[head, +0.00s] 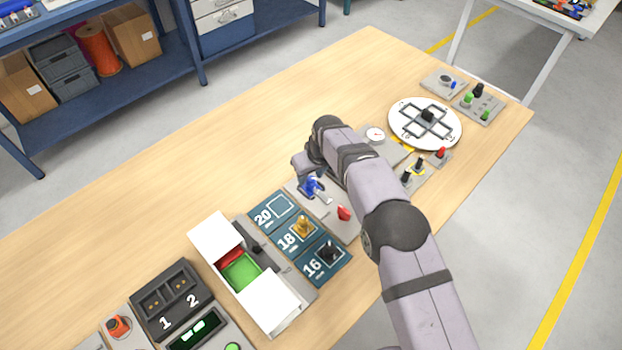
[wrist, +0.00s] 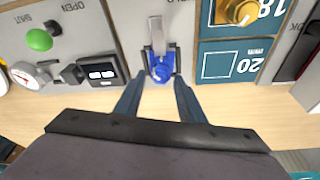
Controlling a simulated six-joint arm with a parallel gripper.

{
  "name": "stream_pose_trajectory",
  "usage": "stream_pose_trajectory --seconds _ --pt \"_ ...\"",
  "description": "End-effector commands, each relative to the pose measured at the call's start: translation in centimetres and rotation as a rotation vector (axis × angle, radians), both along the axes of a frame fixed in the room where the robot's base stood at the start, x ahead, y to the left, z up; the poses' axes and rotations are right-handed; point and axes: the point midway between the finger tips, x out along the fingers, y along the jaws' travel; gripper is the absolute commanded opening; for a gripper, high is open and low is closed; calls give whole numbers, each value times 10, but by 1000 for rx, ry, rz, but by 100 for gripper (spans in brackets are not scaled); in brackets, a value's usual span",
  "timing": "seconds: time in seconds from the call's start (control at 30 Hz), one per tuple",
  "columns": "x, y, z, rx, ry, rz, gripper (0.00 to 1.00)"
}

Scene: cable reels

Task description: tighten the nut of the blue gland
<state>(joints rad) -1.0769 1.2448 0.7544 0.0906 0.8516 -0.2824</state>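The blue gland (head: 312,186) sits on a grey panel near the middle of the table, with a light grey metal piece beside it. In the wrist view the blue gland (wrist: 161,69) lies straight ahead, with a grey strip (wrist: 156,33) running away from it and dark parts at its sides. My gripper (wrist: 160,84) is open, its two fingers apart at the left and right of the gland's near end. I see no clear contact. In the head view my wrist hides the fingers, and the nut cannot be told from the body.
Beside the panel lie the empty 20 plate (head: 272,212), the 18 plate with a brass gland (head: 303,228) and the 16 plate with a black gland (head: 330,252). A red handle (head: 344,213) is close by. A green knob (wrist: 39,40) and gauge (wrist: 24,76) show in the wrist view.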

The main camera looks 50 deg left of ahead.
Motion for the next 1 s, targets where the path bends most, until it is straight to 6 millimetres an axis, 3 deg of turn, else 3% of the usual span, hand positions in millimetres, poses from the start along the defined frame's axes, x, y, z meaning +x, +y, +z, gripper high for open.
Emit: stream_pose_trajectory --seconds 0.1,0.2,0.23,0.53,1.0 --pt "0 0 0 0 0 0 34" --pt "0 0 0 0 0 0 10" --pt "0 0 0 0 0 0 8" --pt "0 0 0 -1 0 -63 8" --pt "-1 1 -3 0 -1 -486 8"
